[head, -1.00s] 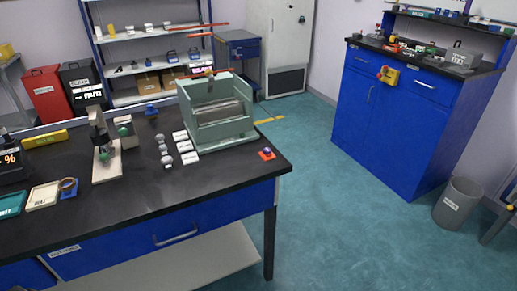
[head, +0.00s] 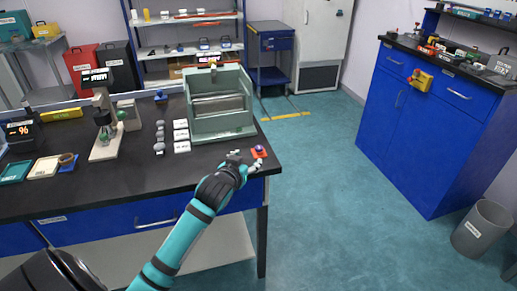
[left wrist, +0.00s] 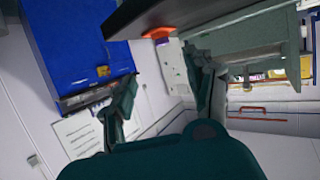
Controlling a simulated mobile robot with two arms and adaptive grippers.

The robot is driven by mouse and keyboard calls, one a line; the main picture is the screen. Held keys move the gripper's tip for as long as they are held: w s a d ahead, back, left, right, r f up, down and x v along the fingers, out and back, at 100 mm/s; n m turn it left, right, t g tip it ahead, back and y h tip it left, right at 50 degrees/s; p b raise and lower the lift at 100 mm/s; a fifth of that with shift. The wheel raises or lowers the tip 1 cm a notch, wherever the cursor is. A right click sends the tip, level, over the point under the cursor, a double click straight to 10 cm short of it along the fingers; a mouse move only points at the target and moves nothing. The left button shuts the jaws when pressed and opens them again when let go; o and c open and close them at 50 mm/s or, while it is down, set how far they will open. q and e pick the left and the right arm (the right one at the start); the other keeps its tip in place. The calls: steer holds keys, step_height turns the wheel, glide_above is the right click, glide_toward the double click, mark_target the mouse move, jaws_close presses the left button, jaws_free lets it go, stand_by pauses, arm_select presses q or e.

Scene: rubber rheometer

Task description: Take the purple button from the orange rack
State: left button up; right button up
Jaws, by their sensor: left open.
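The small orange rack (head: 258,154) sits on the black bench top near its right front corner. The purple button (head: 259,147) is in it. My left gripper (head: 244,161) is open just in front and to the left of the rack, with its fingers apart and nothing seen between them. In the left wrist view the open fingers of my gripper (left wrist: 162,85) frame the gap below the orange rack (left wrist: 156,33). The purple button (left wrist: 162,43) shows small at the rack's edge. My right gripper is not in view.
A pale green machine (head: 220,124) stands on the bench behind and left of the rack. White blocks (head: 181,136) and a small stand instrument (head: 105,130) are further left. The bench's right edge is close to the rack.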

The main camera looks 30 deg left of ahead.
arm_select(q)
glide_toward(259, 147)
steer(key=w, duration=0.1)
steer(key=w+f, duration=0.1)
steer(key=shift+w, duration=0.3)
steer(key=x, duration=0.4)
steer(key=shift+a+p, duration=0.35)
steer(key=shift+a, duration=0.05)
steer(key=shift+w+a+f, duration=0.1)
steer(key=shift+w+f, duration=0.1)
steer(key=shift+w, duration=0.2)
steer(key=c, duration=0.9)
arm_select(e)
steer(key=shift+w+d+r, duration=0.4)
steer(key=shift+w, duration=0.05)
arm_select(q)
steer(key=shift+r, duration=0.1)
